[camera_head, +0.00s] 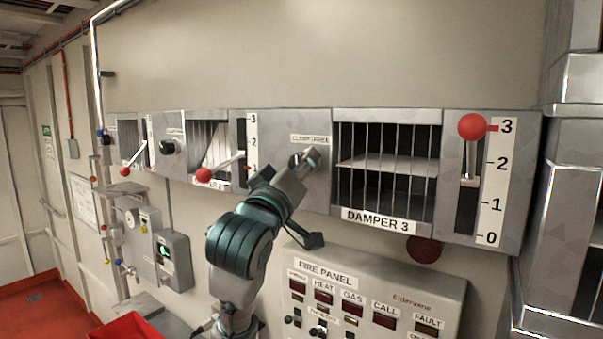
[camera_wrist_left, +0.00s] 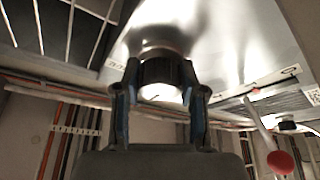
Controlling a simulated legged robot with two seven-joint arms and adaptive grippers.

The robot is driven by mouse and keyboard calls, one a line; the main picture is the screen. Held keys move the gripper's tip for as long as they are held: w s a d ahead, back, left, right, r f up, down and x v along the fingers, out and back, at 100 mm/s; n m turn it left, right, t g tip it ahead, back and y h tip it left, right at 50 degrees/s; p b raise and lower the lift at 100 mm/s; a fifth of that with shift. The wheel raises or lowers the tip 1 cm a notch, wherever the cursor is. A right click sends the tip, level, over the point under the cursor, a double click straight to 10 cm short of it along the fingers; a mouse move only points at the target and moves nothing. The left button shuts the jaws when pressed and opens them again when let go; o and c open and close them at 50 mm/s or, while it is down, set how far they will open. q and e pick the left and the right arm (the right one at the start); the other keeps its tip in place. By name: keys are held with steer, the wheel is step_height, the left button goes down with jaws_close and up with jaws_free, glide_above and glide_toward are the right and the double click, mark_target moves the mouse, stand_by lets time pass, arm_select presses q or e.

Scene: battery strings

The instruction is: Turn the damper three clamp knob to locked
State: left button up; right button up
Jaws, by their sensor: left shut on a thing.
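The damper three unit has a barred window over its "DAMPER 3" label (camera_head: 381,221). Its lever with a red ball (camera_head: 472,127) stands at the top, by the 3 on the scale. The clamp knob (camera_wrist_left: 168,72) is a dark ribbed cylinder with a bright end in the left wrist view. My left gripper (camera_head: 309,159) is at the panel left of the barred window and mostly covers the knob in the head view. It also shows in the left wrist view (camera_wrist_left: 160,90), its two fingers shut on the knob's sides. A small clamp label (camera_head: 310,140) sits just above, seeming to read free.
Another dark clamp knob (camera_head: 167,147) and red-ball levers (camera_head: 204,175) are on the damper units at left. The fire panel (camera_head: 375,290) juts out below, with a red round thing (camera_head: 425,248) above it. A metal duct (camera_head: 560,190) stands at right.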

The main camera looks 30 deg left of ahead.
arm_select(q)
steer(key=n+g+y, duration=0.1)
steer(key=n, duration=0.2)
steer(key=n+y, duration=0.1)
steer(key=n, duration=0.1)
steer(key=shift+d+n+g+b, duration=0.1)
steer(key=shift+n+g+b, duration=0.2)
steer(key=shift+n+g, duration=0.1)
steer(key=n+g, duration=0.1)
steer(key=n, duration=0.3)
steer(key=shift+n+g+y+p, duration=0.3)
steer(key=shift+n+g+y, duration=0.1)
steer(key=o, duration=1.1)
steer(key=shift+a, duration=0.2)
steer(key=shift+o, duration=0.2)
steer(key=v, duration=1.1)
steer(key=shift+s+d, duration=0.25)
steer(key=shift+s, duration=0.1)
steer(key=shift+a+f, duration=0.1)
steer(key=shift+a, duration=0.05)
